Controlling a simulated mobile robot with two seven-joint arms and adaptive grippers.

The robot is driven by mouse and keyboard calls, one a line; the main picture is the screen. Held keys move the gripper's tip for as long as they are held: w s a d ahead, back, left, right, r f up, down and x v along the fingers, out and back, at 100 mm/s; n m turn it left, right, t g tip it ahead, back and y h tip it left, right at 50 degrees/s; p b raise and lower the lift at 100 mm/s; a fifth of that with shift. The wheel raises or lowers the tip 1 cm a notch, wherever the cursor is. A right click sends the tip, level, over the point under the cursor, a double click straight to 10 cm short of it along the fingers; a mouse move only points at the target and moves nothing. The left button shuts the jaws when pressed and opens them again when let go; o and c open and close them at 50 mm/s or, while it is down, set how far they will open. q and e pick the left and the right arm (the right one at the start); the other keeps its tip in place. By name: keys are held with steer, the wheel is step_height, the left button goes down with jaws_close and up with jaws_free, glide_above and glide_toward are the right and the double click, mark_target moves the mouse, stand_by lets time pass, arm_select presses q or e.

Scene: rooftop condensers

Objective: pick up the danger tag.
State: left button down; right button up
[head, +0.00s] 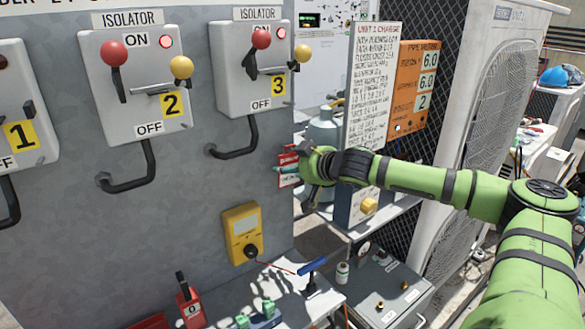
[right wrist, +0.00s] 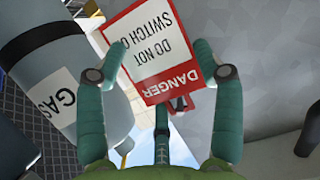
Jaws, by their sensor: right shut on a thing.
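The danger tag (right wrist: 160,58) is a white and red card reading "DANGER DO NOT SWITCH O…", upside down in the right wrist view. My right gripper (right wrist: 163,58) is shut on it, with a teal finger at each side edge. In the head view the tag (head: 288,160) shows as a small red and white patch at the grey panel's right edge, partly hidden by my right gripper (head: 282,170). I cannot tell whether the tag touches the panel. My left gripper is not in view.
Isolators 1 (head: 20,100), 2 (head: 135,85) and 3 (head: 250,70) stick out from the grey panel (head: 180,215) with bent handles. A yellow meter (head: 242,232) is below. Behind the tag stands a grey gas cylinder (right wrist: 75,70). A bench (head: 215,312) with small items is underneath.

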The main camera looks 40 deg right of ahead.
steer(key=shift+s+f+b, duration=0.25)
steer(key=shift+s+b, duration=0.3)
steer(key=shift+s+f+b, duration=0.25)
steer(key=shift+s+b, duration=0.25)
steer(key=shift+s, duration=0.05)
steer(key=shift+s+a+b, duration=0.1)
steer(key=shift+s+b, duration=0.25)
steer(key=shift+c, duration=1.1)
steer(key=s+b, duration=0.1)
steer(key=s, duration=0.1)
steer(key=s+b, duration=0.2)
steer(key=s, duration=0.1)
steer(key=shift+s+a+r+b, duration=0.15)
steer(key=shift+s+a+b, duration=0.15)
steer(key=shift+a+b, duration=0.1)
steer(key=shift+c, duration=1.2)
steer(key=s+a+b, duration=0.1)
steer(key=s+b, duration=0.1)
steer(key=s, duration=0.7)
steer(key=shift+r, duration=0.25)
